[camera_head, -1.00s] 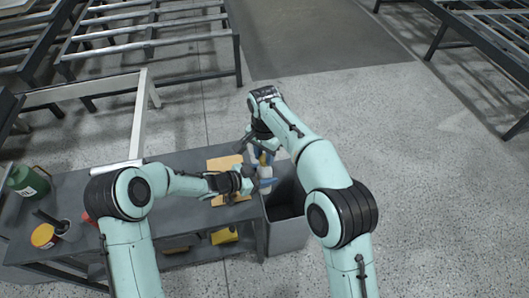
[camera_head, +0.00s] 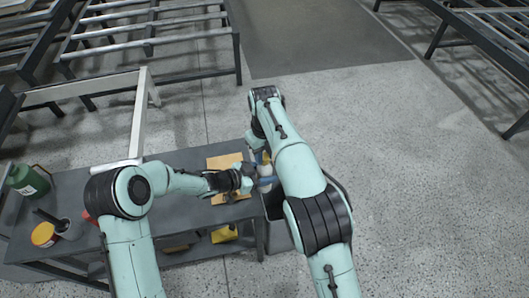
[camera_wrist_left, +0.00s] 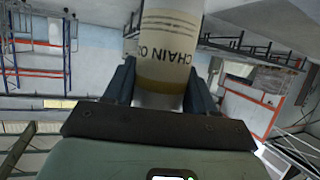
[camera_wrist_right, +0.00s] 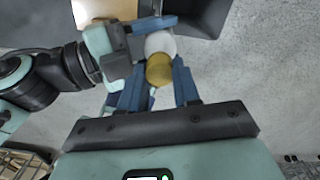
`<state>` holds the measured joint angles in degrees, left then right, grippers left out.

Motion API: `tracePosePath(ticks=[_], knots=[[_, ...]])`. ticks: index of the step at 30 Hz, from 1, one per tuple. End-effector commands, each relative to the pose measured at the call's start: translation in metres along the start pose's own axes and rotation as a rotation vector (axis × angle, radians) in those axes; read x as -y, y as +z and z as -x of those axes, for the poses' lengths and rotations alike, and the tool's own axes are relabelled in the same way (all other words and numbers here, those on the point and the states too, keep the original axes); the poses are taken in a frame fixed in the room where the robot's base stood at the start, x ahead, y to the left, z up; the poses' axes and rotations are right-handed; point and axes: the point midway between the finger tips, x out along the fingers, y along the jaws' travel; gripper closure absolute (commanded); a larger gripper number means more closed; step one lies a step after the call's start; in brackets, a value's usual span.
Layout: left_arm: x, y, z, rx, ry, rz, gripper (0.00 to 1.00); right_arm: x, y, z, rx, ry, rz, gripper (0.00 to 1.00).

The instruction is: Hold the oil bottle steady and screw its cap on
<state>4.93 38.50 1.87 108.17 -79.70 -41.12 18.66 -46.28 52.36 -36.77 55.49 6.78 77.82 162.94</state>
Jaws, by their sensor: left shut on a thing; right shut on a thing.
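The oil bottle (camera_wrist_left: 170,45), white with "CHAIN O" lettering and a yellowish band, is between my left gripper's blue fingers (camera_wrist_left: 158,85), which are shut on its body. In the head view the left gripper (camera_head: 258,181) holds it beside the table's right end. The yellow cap (camera_wrist_right: 160,70) is at the bottle's top in the right wrist view, with the white bottle (camera_wrist_right: 161,43) directly behind it. My right gripper (camera_wrist_right: 158,88) is shut on the cap, one finger on each side. I cannot tell whether the cap is fully seated. The right arm partly covers the bottle in the head view.
The dark table (camera_head: 185,215) carries a wooden board (camera_head: 224,162), a green can (camera_head: 28,181), and a yellow-topped tub (camera_head: 43,235) at left. A grey bin (camera_head: 279,236) stands at its right end, largely behind my right arm. Open floor lies to the right.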

Motion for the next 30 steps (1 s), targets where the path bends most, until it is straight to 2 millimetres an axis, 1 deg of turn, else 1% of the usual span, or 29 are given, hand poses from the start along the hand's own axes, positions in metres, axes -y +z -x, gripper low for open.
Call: tracePosePath(ticks=[1,3,6,10,17,18,20,27,30], knots=[[0.0001,-0.0003,0.0,-0.001,0.0,0.0,1.0,-0.0008,-0.0006,-0.0018,-0.007,-0.007,-0.086,0.96],[0.0002,-0.0003,0.0001,-0.001,0.0,0.0,1.0,-0.0008,-0.0007,-0.0019,-0.007,-0.005,-0.167,0.96],[0.0003,-0.0005,0.0001,-0.001,-0.001,-0.001,1.0,-0.0008,-0.0002,-0.0008,-0.003,-0.004,-0.241,0.96],[0.0003,-0.0006,0.0001,-0.001,-0.001,-0.001,1.0,-0.0003,0.0,0.0005,0.001,-0.002,-0.276,0.96],[0.0003,-0.0005,0.0001,-0.001,-0.001,0.0,1.0,-0.0001,0.0,0.0007,0.002,-0.002,-0.275,0.96],[0.0003,-0.0004,0.0001,-0.001,-0.001,0.0,1.0,-0.0001,0.0,0.0007,0.002,-0.002,-0.275,0.62],[0.0003,-0.0004,0.0001,-0.001,-0.001,0.0,1.0,-0.0001,0.0,0.0006,0.002,-0.002,-0.275,0.43],[0.0001,-0.0005,0.0,-0.001,0.0,0.0,1.0,-0.0002,0.0001,0.0006,0.002,-0.001,-0.273,0.43],[0.0001,-0.0005,0.0,-0.001,0.0,0.0,1.0,0.0,0.0003,0.0046,0.002,-0.002,-0.273,0.43]])
